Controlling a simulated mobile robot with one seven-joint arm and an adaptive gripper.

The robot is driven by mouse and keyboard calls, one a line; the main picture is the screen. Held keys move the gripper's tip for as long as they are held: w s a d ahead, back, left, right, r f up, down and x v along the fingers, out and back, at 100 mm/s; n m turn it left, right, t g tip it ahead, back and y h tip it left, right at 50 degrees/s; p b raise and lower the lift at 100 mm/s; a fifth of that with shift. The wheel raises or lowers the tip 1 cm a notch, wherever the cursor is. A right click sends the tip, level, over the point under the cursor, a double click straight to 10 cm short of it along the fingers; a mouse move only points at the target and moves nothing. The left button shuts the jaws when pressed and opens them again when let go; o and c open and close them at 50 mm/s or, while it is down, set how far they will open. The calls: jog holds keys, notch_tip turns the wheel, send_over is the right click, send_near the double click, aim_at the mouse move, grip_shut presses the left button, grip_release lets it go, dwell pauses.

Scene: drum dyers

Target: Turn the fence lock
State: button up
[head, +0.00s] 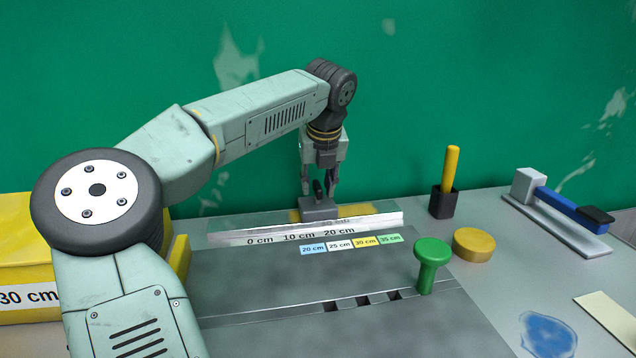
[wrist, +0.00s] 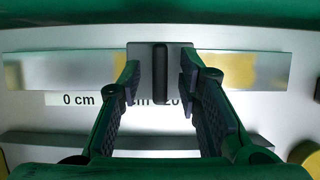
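The fence lock is a dark upright lever (wrist: 160,72) on a grey block (head: 320,209) that sits on the metal fence rail (head: 372,221). My gripper (head: 318,187) is above the block, pointing down. In the wrist view my gripper (wrist: 160,82) is open, with one finger on each side of the lever and a visible gap on both sides. The lever runs front to back in that view. In the head view it is partly hidden between the fingers. Nothing is held.
The rail has a centimetre scale (head: 300,235) and coloured length labels (head: 350,243) in front. A green knob (head: 432,262), a yellow disc (head: 474,244) and a black holder (head: 443,203) with a yellow stick stand to the right. A green wall is close behind.

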jog(key=v, duration=1.2)
jog(key=shift+w+r, duration=0.1)
